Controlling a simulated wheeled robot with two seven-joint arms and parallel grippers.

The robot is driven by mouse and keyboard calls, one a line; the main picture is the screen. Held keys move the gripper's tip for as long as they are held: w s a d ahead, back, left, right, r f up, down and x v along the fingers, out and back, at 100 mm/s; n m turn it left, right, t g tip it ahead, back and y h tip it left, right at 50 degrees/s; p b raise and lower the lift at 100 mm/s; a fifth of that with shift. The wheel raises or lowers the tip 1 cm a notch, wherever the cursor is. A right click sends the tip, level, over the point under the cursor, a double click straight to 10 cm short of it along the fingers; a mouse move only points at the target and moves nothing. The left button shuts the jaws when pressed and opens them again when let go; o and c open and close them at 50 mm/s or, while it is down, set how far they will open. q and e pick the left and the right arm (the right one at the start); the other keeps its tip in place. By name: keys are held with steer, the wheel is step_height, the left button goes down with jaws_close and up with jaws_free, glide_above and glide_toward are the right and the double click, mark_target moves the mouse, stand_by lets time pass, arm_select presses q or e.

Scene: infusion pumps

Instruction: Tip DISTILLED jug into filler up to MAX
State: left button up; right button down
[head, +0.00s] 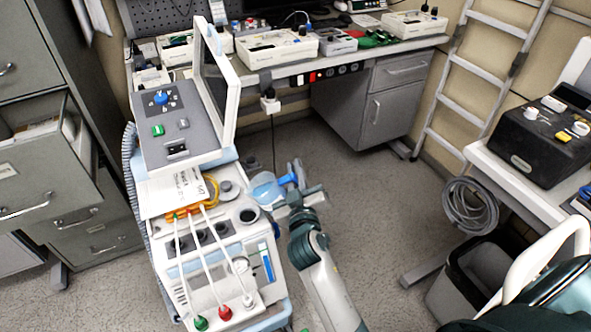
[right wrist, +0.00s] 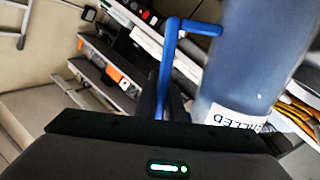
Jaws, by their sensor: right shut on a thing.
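The DISTILLED jug (head: 265,188) is pale blue and translucent, with a blue handle (head: 288,179). My right gripper (head: 305,193) is shut on the handle and holds the jug above the right side of the white machine. The dark round filler opening (head: 249,215) is just below and left of the jug. In the right wrist view, the jug body (right wrist: 255,60) fills the upper right, with part of its label (right wrist: 237,118) readable. I cannot tell its exact tilt or whether water flows. A narrow blue level strip (head: 267,264) shows on the machine front. My left gripper is not visible.
The machine's raised screen (head: 215,82) and grey panel (head: 172,125) stand behind the jug. A bench (head: 270,72) with devices is at the back. Open floor (head: 375,200) lies to the right.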

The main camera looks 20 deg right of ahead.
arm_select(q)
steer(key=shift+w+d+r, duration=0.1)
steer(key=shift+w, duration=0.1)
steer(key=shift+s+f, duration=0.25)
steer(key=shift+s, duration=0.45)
arm_select(e)
steer(key=shift+w+a+f+n, duration=0.1)
steer(key=shift+a+f+n, duration=0.1)
steer(key=shift+n, duration=0.6)
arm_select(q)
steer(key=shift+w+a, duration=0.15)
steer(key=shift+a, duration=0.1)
arm_select(e)
steer(key=shift+a+r, duration=0.1)
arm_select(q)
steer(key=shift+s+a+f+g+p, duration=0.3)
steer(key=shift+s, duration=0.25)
arm_select(e)
steer(key=shift+n, duration=0.3)
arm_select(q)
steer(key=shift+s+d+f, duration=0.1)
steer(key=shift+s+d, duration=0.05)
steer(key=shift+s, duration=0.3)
arm_select(e)
steer(key=shift+w+a+n, duration=0.1)
steer(key=shift+a+n, duration=0.05)
steer(key=shift+n, duration=0.15)
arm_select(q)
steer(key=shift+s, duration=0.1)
